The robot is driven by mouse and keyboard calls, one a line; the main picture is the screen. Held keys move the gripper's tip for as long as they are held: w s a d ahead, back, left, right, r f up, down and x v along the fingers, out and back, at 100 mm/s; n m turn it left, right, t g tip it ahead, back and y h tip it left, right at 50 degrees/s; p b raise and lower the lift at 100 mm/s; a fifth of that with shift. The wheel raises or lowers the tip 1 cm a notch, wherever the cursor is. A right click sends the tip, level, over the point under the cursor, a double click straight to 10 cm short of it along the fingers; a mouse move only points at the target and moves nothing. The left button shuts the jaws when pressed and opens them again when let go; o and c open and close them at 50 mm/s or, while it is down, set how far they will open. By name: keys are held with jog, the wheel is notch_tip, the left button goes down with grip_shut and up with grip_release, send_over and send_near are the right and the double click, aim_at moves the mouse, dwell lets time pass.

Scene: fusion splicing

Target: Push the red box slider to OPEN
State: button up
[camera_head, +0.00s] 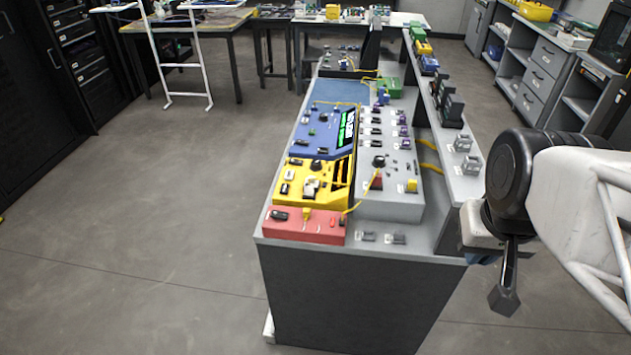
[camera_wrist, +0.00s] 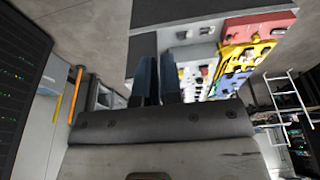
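The red box (camera_head: 304,230) sits at the near left corner of the workbench, in front of the yellow box. A dark slider or switch (camera_head: 279,215) is on its top left. Its labels and setting are too small to read. The red box also shows in the wrist view (camera_wrist: 258,26) at the upper right. My gripper (camera_head: 504,299) hangs to the right of the bench, well apart from the red box, pointing down. In the wrist view my gripper's two dark fingers (camera_wrist: 157,82) lie close together with nothing seen between them.
A yellow box (camera_head: 312,184), a blue box (camera_head: 318,131) and a grey panel with knobs (camera_head: 388,205) crowd the bench behind and right of the red box. A yellow cable (camera_head: 364,190) crosses between them. A raised shelf (camera_head: 463,185) runs along the bench's right side.

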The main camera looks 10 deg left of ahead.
jog(key=o, duration=0.5)
jog(key=shift+w+a, duration=0.1)
jog(key=shift+w, duration=0.1)
jog(key=shift+o, duration=1.1)
jog(key=shift+w+a, duration=0.1)
jog(key=shift+w, duration=0.2)
jog(key=g, duration=0.3)
send_over(307, 210)
jog(key=f, duration=1.8)
jog(key=shift+d+f, duration=0.2)
jog(key=shift+a+f, duration=0.2)
jog(key=shift+a, duration=0.1)
jog(key=shift+f, duration=0.1)
jog(key=shift+f, duration=3.8)
